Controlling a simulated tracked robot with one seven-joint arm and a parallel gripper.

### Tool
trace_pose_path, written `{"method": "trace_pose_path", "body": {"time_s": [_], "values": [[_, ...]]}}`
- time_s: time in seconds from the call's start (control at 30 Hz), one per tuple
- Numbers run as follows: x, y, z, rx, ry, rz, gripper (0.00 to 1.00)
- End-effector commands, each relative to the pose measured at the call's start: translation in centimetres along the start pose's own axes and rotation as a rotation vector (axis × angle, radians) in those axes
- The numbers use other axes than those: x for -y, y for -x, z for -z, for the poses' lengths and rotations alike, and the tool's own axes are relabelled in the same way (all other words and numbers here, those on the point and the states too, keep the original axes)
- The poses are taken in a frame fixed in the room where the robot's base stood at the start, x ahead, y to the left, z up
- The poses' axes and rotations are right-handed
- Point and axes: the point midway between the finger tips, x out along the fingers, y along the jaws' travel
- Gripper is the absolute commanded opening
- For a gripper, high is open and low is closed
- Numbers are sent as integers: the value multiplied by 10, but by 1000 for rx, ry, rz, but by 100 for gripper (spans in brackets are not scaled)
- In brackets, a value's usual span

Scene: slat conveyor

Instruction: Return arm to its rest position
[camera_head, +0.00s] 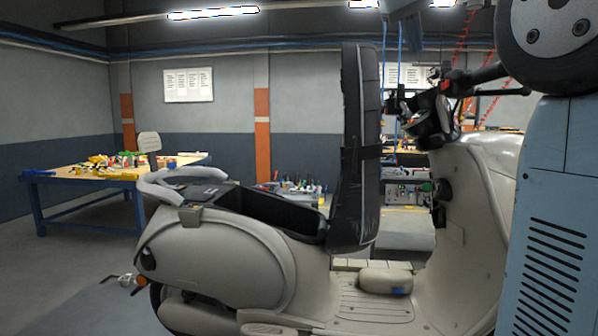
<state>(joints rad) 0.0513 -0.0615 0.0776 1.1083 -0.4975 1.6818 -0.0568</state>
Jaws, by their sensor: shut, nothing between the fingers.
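My gripper is not in this view. A dark rounded joint (550,45) and a pale blue vented housing (560,220), which look like my own body, fill the right edge. A cream scooter (220,255) stands in front of me. Its black seat (358,150) is tipped up to vertical, and the dark under-seat compartment (270,212) is open. A small beige rounded item (385,278) with a blue spot lies on the footboard (375,308).
The scooter's handlebar (465,80) rises close to the blue housing. A workbench (80,178) with colourful items stands at the back left. The floor (60,270) at left is clear.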

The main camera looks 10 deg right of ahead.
Motion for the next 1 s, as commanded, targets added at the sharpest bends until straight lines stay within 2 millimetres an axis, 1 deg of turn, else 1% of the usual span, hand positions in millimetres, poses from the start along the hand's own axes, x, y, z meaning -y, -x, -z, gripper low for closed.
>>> {"method": "trace_pose_path", "body": {"time_s": [0.17,0.27,0.37,0.47,0.67,0.87,0.9,0.97,1.0], "values": [[15,-10,-20,-14,23,32,0],[32,-23,-41,-25,41,69,0],[51,-38,-66,-38,55,110,0],[72,-56,-95,-50,64,157,0],[116,-95,-160,-70,63,253,0],[161,-140,-234,-81,36,349,0],[170,-149,-250,-82,29,367,0],[183,-163,-273,-85,15,394,0],[192,-172,-287,-85,7,411,0]]}}
